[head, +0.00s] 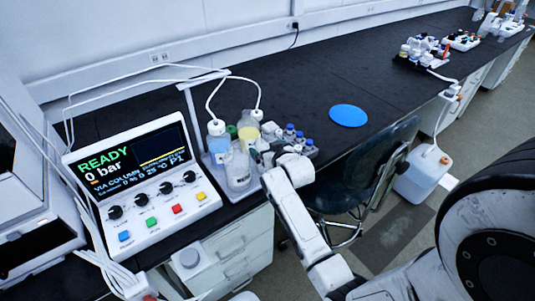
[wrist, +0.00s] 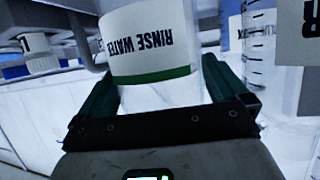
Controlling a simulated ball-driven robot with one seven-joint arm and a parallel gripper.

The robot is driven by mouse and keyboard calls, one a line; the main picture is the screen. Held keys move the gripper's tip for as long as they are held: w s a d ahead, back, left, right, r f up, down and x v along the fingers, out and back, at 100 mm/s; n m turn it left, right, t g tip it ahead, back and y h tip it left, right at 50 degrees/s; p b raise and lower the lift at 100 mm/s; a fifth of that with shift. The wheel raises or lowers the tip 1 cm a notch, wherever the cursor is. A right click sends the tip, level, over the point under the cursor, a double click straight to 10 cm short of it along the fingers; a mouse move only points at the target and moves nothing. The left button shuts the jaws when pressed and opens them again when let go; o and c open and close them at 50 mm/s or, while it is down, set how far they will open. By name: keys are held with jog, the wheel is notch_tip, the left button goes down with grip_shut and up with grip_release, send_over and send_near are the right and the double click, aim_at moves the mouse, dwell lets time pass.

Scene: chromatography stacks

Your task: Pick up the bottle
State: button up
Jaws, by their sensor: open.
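A clear bottle with a white label (head: 238,172) stands at the front of a bottle group beside the control unit. My gripper (head: 259,158) is against its right side in the head view. In the wrist view, a bottle labelled RINSE WATER (wrist: 145,45) with a green band sits between the two dark green fingers (wrist: 157,70). The fingers are open, one on each side of it. The bottle appears upside down in this view, and its top is cut off. Whether the fingers touch it, I cannot tell.
Small blue-capped vials (head: 290,132) are to the right. The control unit (head: 143,185) is at left. A blue disc (head: 348,115) lies on the black bench (head: 330,72), with bare room around it.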

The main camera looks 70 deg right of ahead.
jog(key=shift+w+d+f, duration=0.1)
jog(key=shift+w, duration=0.05)
jog(key=shift+c, duration=0.5)
jog(key=c, duration=1.2)
jog(key=shift+r, duration=0.2)
